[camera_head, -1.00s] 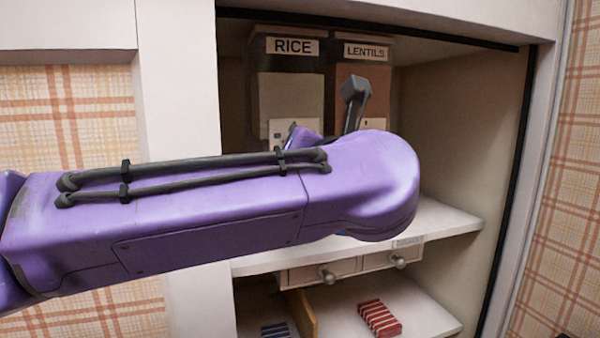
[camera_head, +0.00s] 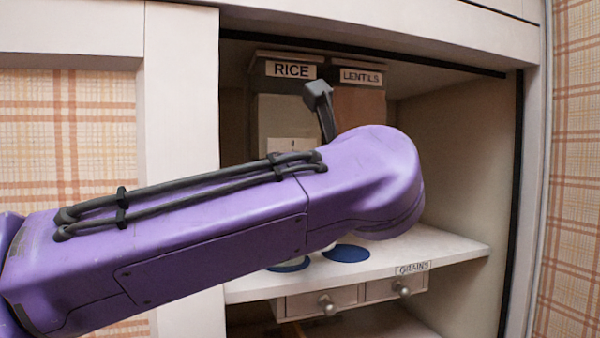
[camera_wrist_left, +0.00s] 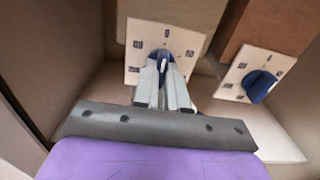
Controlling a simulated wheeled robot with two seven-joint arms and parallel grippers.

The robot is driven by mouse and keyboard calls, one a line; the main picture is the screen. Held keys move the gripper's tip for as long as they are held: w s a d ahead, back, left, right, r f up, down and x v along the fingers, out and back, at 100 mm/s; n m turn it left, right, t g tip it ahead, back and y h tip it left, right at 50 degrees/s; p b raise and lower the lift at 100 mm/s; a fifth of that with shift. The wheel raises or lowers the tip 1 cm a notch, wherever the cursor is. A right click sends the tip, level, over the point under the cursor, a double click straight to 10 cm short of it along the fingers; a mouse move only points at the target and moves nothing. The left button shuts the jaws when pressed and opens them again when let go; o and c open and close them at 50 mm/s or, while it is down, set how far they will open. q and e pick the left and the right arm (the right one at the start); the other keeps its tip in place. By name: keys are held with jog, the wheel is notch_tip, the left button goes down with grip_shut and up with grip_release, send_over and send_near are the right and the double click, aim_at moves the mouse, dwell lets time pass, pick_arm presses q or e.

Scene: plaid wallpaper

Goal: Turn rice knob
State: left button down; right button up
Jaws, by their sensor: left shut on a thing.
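The rice dispenser (camera_head: 282,112) stands on the left in the cabinet under a RICE label (camera_head: 291,70). In the left wrist view its blue knob (camera_wrist_left: 161,56) sits on a white plate (camera_wrist_left: 186,44) with small dark marks. My left gripper (camera_wrist_left: 164,82) has its fingers together at this knob and is shut on it. The fingertips partly cover the knob. In the head view my purple left arm (camera_head: 210,225) reaches in from the left and hides the gripper and knob. My right gripper is in neither view.
The lentils dispenser (camera_head: 362,107) stands close on the right; its blue knob (camera_wrist_left: 259,86) shows in the wrist view. Blue discs (camera_head: 346,254) lie on the shelf (camera_head: 445,250), above small drawers (camera_head: 340,299). The cabinet's right side is clear.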

pick_arm(q)
jog(key=shift+a+r, duration=0.15)
jog(key=shift+r, duration=0.15)
jog(key=c, duration=1.2)
grip_release()
jog(key=shift+c, duration=0.2)
jog(key=shift+o, duration=0.3)
jog(key=shift+f, duration=0.15)
jog(key=shift+w, duration=0.1)
jog(key=b+v, duration=0.1)
jog(key=v, duration=0.9)
jog(key=shift+s, duration=0.25)
